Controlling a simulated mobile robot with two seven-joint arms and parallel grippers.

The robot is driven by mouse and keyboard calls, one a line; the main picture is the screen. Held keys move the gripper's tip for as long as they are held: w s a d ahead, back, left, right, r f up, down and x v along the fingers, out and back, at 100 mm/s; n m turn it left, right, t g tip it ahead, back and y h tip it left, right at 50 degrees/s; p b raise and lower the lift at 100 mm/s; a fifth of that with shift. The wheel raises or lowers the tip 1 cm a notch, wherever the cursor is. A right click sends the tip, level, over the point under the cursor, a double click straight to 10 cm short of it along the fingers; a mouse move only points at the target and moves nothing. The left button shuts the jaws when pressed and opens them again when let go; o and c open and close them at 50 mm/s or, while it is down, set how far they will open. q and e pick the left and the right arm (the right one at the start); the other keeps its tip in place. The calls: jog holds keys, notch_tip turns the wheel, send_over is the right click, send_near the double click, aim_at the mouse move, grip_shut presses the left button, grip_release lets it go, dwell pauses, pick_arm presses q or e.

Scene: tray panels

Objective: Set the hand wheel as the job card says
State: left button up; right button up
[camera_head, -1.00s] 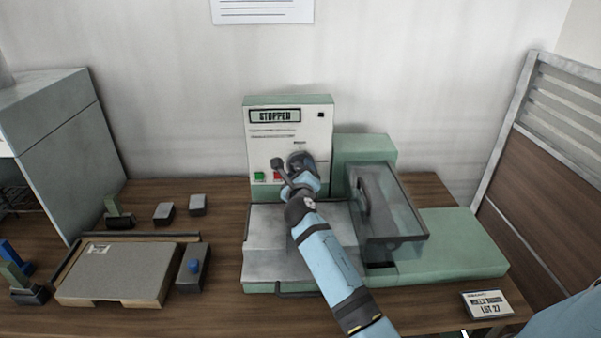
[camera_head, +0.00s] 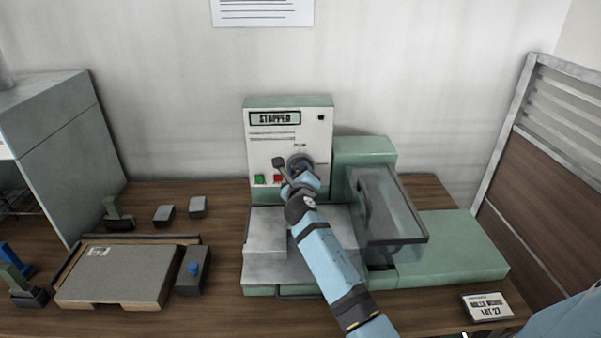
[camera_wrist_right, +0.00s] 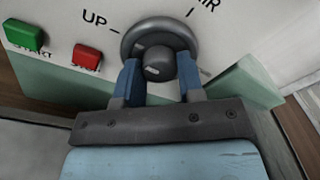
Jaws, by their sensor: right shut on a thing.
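The hand wheel (camera_wrist_right: 158,30) is a dark grey round knob with a raised hub on the front of the machine. Printing beside it in the right wrist view reads "UP" at left; a label at upper right is cut off, ending in "IR". My right gripper (camera_wrist_right: 160,78) is shut on the wheel, with one blue finger on each side of its hub. In the head view my right gripper (camera_head: 299,172) partly covers the wheel and its pointer cannot be read. The machine's display (camera_head: 275,118) reads "STOPPED". My left gripper is not in view.
A green START button (camera_wrist_right: 25,36) and a red button (camera_wrist_right: 87,56) sit left of the wheel. A clear guard (camera_head: 405,215) stands right of my forearm. A small card (camera_head: 487,306) reads "LOT 27" below an unclear line. A printed sheet (camera_head: 262,12) hangs on the wall.

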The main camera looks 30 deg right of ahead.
pick_arm(q)
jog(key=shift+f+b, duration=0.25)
jog(key=shift+b, duration=0.2)
pick_arm(e)
jog(key=shift+m+t+y, duration=0.15)
jog(key=shift+m+y, duration=0.2)
jog(key=shift+m, duration=7.85)
jog(key=shift+m+t+y, duration=0.15)
jog(key=shift+m+y, duration=0.2)
jog(key=shift+m, duration=7.85)
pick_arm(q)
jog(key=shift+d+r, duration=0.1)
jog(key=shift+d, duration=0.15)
